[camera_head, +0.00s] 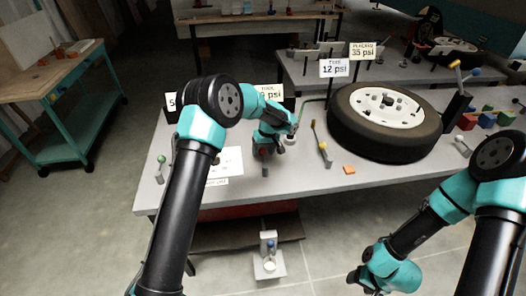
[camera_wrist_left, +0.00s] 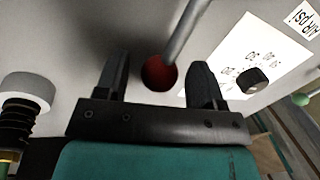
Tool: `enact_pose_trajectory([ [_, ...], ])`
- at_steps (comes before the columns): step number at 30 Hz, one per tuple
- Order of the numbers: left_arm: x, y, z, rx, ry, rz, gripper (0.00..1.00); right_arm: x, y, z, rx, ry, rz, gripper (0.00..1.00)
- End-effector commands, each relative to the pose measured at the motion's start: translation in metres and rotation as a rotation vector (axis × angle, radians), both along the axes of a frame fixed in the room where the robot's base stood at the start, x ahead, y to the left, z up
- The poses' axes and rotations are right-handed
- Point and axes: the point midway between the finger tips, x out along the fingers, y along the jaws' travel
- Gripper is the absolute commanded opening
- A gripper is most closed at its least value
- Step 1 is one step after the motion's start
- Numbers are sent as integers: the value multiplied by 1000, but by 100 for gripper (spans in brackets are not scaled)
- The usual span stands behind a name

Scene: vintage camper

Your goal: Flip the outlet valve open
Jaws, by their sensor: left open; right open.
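No label I can read names the outlet valve. A lever with a grey rod and a round red knob (camera_wrist_left: 159,73) lies between the spread fingers of my left gripper (camera_wrist_left: 160,85) in the left wrist view. I cannot tell whether either finger touches it. In the head view my left gripper (camera_head: 263,150) hangs low over the front part of the workbench (camera_head: 300,180), and the wrist hides much of that spot. My right gripper (camera_head: 360,281) is open and empty, low at the bottom right, in front of the bench and away from it.
A white sheet (camera_head: 230,161) lies left of my left gripper; a black knob (camera_wrist_left: 252,80) stands over it. A green-topped lever (camera_head: 161,160) and a yellow-topped lever (camera_head: 322,147) stand either side. A tyre (camera_head: 385,120) fills the bench's right part. A white cap (camera_wrist_left: 28,90) is near.

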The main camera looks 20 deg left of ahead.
Motion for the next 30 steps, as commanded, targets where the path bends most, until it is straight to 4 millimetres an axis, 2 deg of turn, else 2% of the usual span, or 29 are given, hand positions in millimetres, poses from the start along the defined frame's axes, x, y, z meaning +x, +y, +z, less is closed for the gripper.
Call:
enact_pose_trajectory([
  [4,0,0,0,0,0,0,61,0,0,0,0,0,0,62],
  [23,0,0,0,0,0,0,0,0,0,0,0,0,0,62],
  [30,0,2,0,0,1,-3,0,0,0,0,0,0,0,62],
])
